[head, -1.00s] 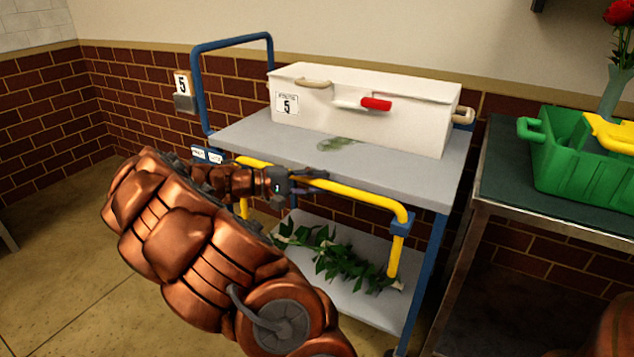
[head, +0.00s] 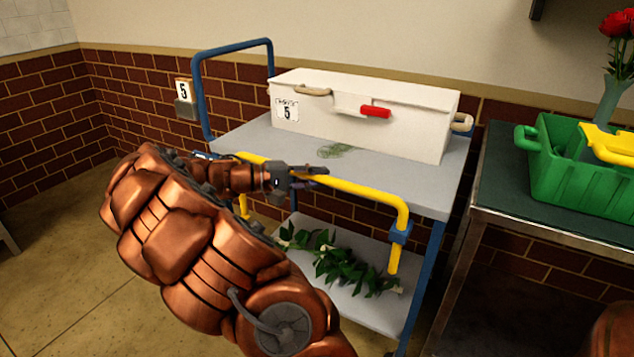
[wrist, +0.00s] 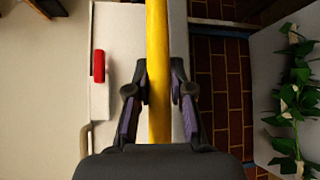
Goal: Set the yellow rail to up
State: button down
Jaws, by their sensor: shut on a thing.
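The yellow rail (head: 365,191) runs along the front of the blue-framed cart, with its bar about level with the top shelf's front edge. Its right leg passes through a blue collar (head: 400,234). My gripper (head: 308,174) is shut on the rail near the middle of the bar. In the wrist view the yellow rail (wrist: 158,60) passes between the two fingers of my gripper (wrist: 159,92). My forearm and gripper hide part of the rail's left side.
A white box (head: 365,115) with a red latch (head: 375,112) stands on the cart's top shelf (head: 270,137). Leafy stems (head: 345,265) lie on the lower shelf (head: 350,305). A green crate (head: 570,180) and red flowers (head: 618,25) are on the table at right.

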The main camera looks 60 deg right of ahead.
notch_tip(320, 180, up, 10)
jog(key=p, duration=0.5)
jog(key=shift+r, duration=0.15)
jog(key=shift+w, duration=0.1)
jog(key=c, duration=1.1)
grip_release()
jog(key=shift+o, duration=0.4)
jog(key=shift+w+a, duration=0.35)
jog(key=v, duration=1.1)
